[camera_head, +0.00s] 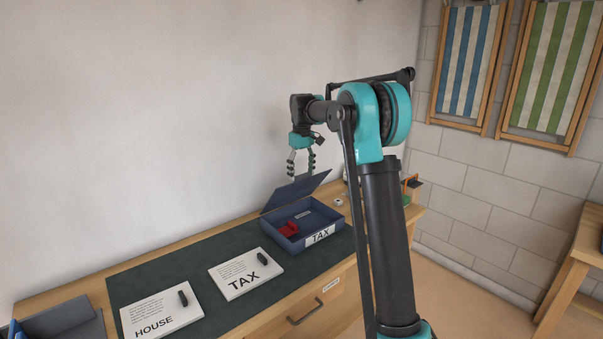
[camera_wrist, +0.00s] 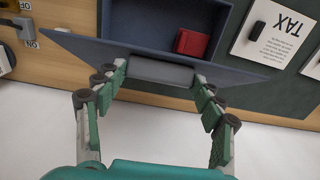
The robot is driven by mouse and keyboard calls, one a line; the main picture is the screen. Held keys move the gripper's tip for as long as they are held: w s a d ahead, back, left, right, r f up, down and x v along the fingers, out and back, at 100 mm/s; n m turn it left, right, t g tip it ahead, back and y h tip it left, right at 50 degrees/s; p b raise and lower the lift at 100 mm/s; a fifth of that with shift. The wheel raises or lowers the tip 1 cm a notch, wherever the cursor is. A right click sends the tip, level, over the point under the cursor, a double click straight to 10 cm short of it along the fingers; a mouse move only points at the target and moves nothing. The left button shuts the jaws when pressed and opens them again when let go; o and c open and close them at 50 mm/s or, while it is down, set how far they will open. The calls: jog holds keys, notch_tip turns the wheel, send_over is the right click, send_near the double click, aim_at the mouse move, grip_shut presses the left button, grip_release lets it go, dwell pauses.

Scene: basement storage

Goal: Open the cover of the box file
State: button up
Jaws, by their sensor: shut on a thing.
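The dark blue box file (camera_head: 293,242), labelled TAX on its front, stands on the dark green mat. Its cover (camera_head: 300,188) is raised and tilted up at the back, with the inside of the box showing. My gripper (camera_head: 302,173) is above the back of the box, with its fingers at the cover's upper edge. In the wrist view, my gripper (camera_wrist: 160,72) is shut on the middle of the cover's edge. The cover (camera_wrist: 85,48) spans most of that view, in front of the open box (camera_wrist: 150,28). The exact finger contact is partly hidden.
A red item (camera_head: 288,229) lies inside the box. A TAX sheet (camera_head: 243,272) and a HOUSE sheet (camera_head: 160,314), each with a dark object on it, lie to the left. The wall is close behind. A small orange and green object (camera_head: 410,190) stands at the right end.

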jog(key=o, duration=1.7)
jog(key=shift+r, duration=0.15)
notch_tip(320, 180, up, 12)
jog(key=shift+f, duration=0.1)
